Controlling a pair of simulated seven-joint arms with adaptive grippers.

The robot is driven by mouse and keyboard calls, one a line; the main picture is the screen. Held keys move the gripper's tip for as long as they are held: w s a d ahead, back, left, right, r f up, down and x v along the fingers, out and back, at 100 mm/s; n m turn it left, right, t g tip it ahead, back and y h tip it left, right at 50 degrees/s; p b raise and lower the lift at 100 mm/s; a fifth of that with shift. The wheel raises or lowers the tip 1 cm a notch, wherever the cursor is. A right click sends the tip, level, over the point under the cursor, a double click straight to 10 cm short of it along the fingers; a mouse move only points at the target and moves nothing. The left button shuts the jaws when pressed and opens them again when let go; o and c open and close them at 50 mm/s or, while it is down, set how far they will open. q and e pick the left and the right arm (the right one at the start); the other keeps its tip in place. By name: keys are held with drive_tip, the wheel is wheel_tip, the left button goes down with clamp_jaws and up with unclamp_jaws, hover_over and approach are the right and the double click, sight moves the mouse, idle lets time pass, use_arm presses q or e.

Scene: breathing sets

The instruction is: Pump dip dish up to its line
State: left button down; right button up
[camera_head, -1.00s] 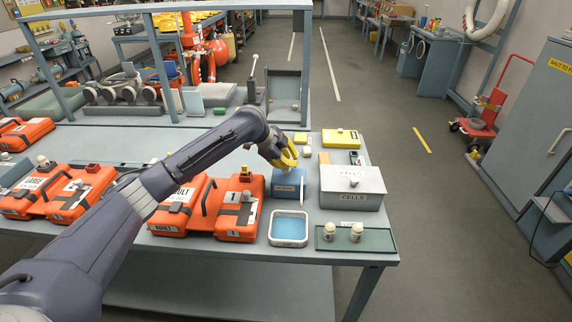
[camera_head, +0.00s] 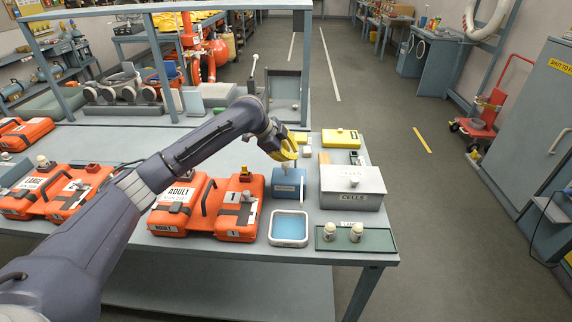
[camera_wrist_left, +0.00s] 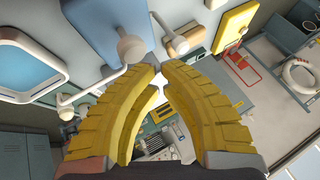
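The dip dish (camera_head: 289,241) is a pale, white-rimmed tray with blue liquid in it, at the table's front edge. It also shows at the left of the left wrist view (camera_wrist_left: 58,76). I cannot make out its line. Behind it stands a blue pump box (camera_head: 289,187), whose body shows at the top of the left wrist view (camera_wrist_left: 112,20). A pale round knob (camera_wrist_left: 131,48) on it sits just beyond my fingertips. My left gripper (camera_head: 289,155) has yellow fingers nearly together, with nothing held, just above the box. My right gripper is out of view.
A grey CELLS box (camera_head: 350,200) stands right of the pump. In front of it a green tray (camera_head: 380,241) bears two small white-capped bottles (camera_head: 356,232). Orange cases (camera_head: 230,222) fill the table left of the dish. A yellow box (camera_head: 341,138) lies behind.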

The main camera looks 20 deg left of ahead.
use_arm(q)
drive_tip(key=shift+r, duration=0.15)
drive_tip(key=shift+r, duration=2.45)
